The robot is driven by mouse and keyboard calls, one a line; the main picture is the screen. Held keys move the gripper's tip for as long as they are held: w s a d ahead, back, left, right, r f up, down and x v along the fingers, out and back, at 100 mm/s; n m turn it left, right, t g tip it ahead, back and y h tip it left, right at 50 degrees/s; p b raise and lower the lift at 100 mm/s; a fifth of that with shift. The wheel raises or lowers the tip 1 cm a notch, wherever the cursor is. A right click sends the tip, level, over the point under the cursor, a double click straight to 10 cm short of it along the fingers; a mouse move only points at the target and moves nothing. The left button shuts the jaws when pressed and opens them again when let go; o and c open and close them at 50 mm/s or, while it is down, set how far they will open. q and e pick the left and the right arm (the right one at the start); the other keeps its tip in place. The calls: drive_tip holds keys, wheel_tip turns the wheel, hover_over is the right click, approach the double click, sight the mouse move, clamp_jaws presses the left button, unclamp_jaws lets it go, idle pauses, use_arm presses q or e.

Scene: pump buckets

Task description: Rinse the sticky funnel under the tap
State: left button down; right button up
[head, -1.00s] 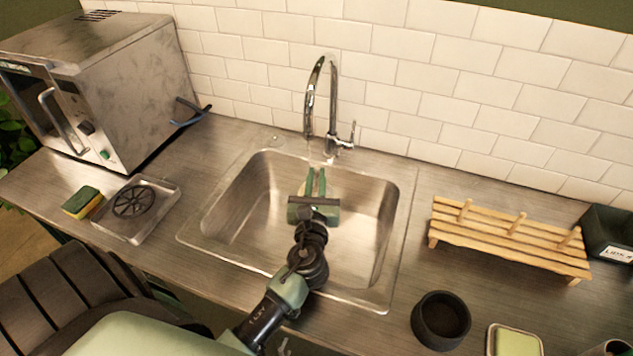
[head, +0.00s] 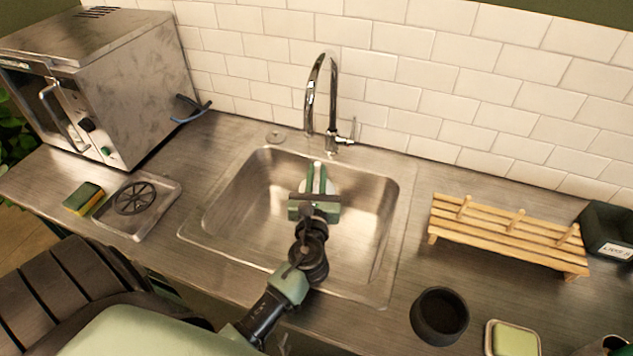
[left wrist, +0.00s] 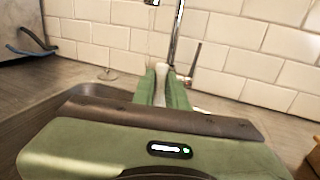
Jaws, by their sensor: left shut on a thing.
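My left gripper (head: 317,172) reaches into the steel sink (head: 235,215), its green fingers pointing toward the back wall below the tap. It is shut on a whitish thing, likely the funnel (head: 332,186), mostly hidden behind the fingers and gripper body. In the left wrist view a pale strip of the funnel (left wrist: 160,86) shows between the fingers (left wrist: 162,88). The chrome tap (head: 333,95) arches over the back of the sink, with a side lever (head: 352,131). I cannot tell clearly whether water runs. My right gripper is not in view.
A steel oven (head: 110,85) stands at the left. A sponge (head: 84,198) and a shallow tray (head: 160,205) lie before it. A wooden peg rack (head: 500,235), a dark cup (head: 440,316) and a dark bin (head: 607,232) stand right of the sink. The tiled wall closes the back.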

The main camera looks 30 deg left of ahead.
use_arm(q)
drive_tip(key=shift+s, duration=0.1)
drive_tip(key=s+d, duration=0.5)
drive_tip(key=shift+s+d, duration=0.25)
drive_tip(key=shift+d, duration=0.1)
idle(0.6)
idle(1.0)
drive_tip(key=s+d+r+p, duration=0.3)
drive_tip(key=r, duration=0.1)
drive_tip(key=shift+s+d, duration=0.25)
drive_tip(key=shift+d, duration=0.05)
idle(0.5)
